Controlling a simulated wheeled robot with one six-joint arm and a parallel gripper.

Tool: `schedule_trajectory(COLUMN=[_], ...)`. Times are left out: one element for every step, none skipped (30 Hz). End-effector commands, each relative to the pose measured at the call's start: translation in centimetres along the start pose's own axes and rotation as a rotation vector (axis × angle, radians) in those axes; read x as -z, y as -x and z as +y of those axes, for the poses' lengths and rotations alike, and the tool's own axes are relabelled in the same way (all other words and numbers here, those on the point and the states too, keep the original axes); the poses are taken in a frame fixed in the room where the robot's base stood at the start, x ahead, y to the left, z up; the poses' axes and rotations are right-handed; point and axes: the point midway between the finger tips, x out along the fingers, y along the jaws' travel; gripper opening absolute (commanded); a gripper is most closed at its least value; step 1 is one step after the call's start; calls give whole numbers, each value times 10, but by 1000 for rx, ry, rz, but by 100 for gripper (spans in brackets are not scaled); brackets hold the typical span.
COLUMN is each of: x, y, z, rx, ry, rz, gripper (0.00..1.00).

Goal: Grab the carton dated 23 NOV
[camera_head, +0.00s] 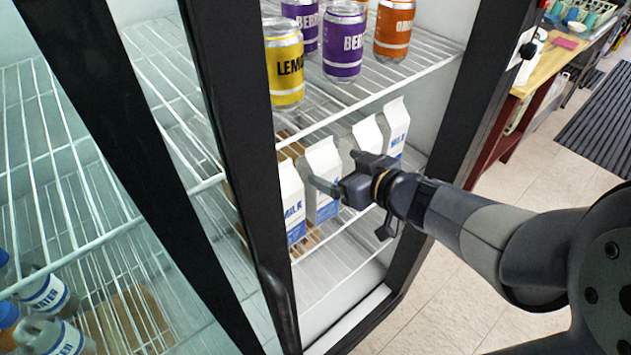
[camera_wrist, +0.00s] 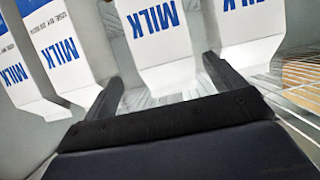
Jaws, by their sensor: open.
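Several white milk cartons with blue lettering stand in a row on the fridge's lower shelf. In the head view they are the left carton (camera_head: 291,205), a second carton (camera_head: 322,165), a third carton (camera_head: 368,134) and the far right carton (camera_head: 396,122). The wrist view shows them upside down. Small date print shows on the sides of the two left cartons (camera_wrist: 15,70) (camera_wrist: 58,50), too blurred to read surely. My gripper (camera_head: 332,168) is open and empty. In the wrist view its fingers (camera_wrist: 162,70) point toward the middle carton (camera_wrist: 155,25), whose date is not visible.
A wire shelf (camera_head: 345,95) above the cartons holds a yellow can (camera_head: 284,65), purple cans (camera_head: 344,40) and an orange can (camera_head: 394,30). The black door frame (camera_head: 232,130) stands left of my gripper. Water jugs (camera_head: 50,295) sit at lower left.

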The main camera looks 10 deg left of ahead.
Motion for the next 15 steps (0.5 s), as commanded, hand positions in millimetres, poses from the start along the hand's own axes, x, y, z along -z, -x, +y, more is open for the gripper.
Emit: schedule_trajectory(x=[-1, -2, -1, -1, -1, 0, 0, 0, 0, 0, -1, -1, -1, -1, -1], y=[-9, -13, -18, -21, -23, -25, -26, -28, -31, -33, -37, -42, -47, -52, -58], z=[-1, -1, -1, -1, 0, 0, 0, -1, -1, -2, -3, -4, -6, -7, -9], rx=[4, 4, 2, 2, 1, 0, 0, 0, 1, 1, 1, 2, 3, 3, 3], ry=[1, 0, -1, 1, 1, 1, 0, 0, 0, 0, 0, 1, 0, 0, 0], rz=[1, 0, 0, 0, 0, 0, 1, 1, 1, 0, 0, -1, -1, 0, -1], gripper=[90, 90, 90, 90, 90, 90, 90, 90, 90, 90, 90, 90, 90, 90, 90])
